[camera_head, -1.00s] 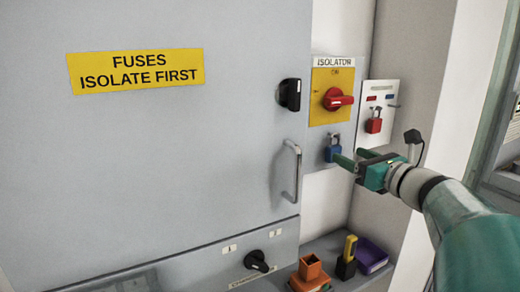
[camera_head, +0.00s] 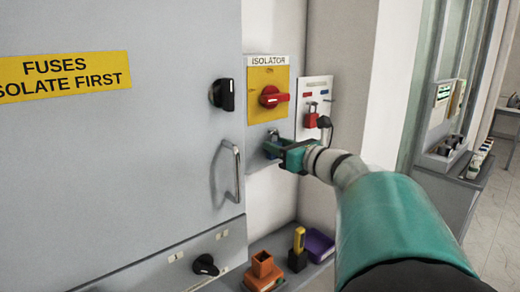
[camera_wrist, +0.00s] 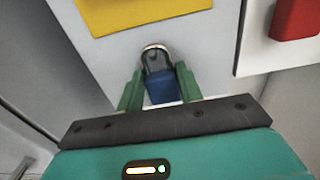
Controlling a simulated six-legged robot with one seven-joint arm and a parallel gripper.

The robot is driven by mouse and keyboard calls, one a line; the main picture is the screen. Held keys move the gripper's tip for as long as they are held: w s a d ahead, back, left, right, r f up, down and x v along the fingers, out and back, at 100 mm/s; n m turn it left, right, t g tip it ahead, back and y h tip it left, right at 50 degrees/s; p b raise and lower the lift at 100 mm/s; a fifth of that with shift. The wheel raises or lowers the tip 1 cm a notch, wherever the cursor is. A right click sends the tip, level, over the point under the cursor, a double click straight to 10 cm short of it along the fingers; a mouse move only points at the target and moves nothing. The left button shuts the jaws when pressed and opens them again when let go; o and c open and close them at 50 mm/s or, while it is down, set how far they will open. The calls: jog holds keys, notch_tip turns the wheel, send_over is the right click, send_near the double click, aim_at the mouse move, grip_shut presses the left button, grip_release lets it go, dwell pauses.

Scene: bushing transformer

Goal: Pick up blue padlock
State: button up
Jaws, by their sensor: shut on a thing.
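The blue padlock (camera_wrist: 162,88) hangs upright by its grey shackle on the panel below the yellow isolator plate, its body between my two green fingers in the wrist view. My gripper (camera_wrist: 160,92) is shut on the padlock's body. In the head view my gripper (camera_head: 278,150) reaches the padlock from the right and covers most of it.
The red isolator knob (camera_head: 272,97) sits above. A red padlock (camera_head: 310,117) hangs on the white board (camera_head: 313,88) to the right. A door handle (camera_head: 230,172) is to the left. The shelf below holds an orange box (camera_head: 262,266), a black-yellow item (camera_head: 298,245) and a purple bin (camera_head: 319,244).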

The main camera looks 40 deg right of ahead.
jog(key=shift+r, duration=0.1)
jog(key=shift+r, duration=0.45)
jog(key=s+r, duration=0.1)
jog(key=s, duration=1.7)
jog(key=shift+d+r, duration=0.25)
jog(key=shift+r, duration=0.1)
jog(key=shift+s, duration=0.15)
jog(key=s, duration=0.6)
jog(key=shift+s, duration=0.4)
jog(key=shift+d, duration=0.1)
